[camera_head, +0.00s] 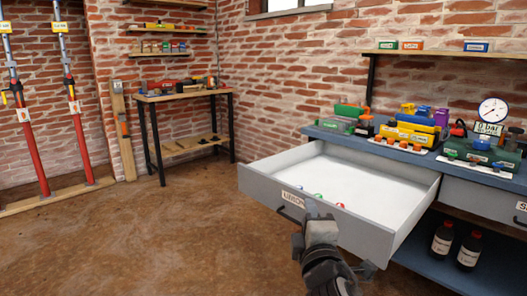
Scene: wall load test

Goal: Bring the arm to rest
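My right gripper (318,212) comes in from the bottom of the view, in front of an open grey drawer (408,228). It overlaps the right part of the drawer's dark handle (291,200); I cannot tell whether it touches or grips the handle. Its fingers are too small and covered to show whether they are open or shut. The drawer is pulled well out and has a white floor and a partly hidden label. My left gripper is not in view.
A blue workbench (385,148) at right carries coloured blocks, a yellow device (415,121) and a pressure gauge (493,110). Two dark bottles (442,238) stand on the shelf below. A wooden table (185,95) stands at the back left. The brown floor (150,240) at left is clear.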

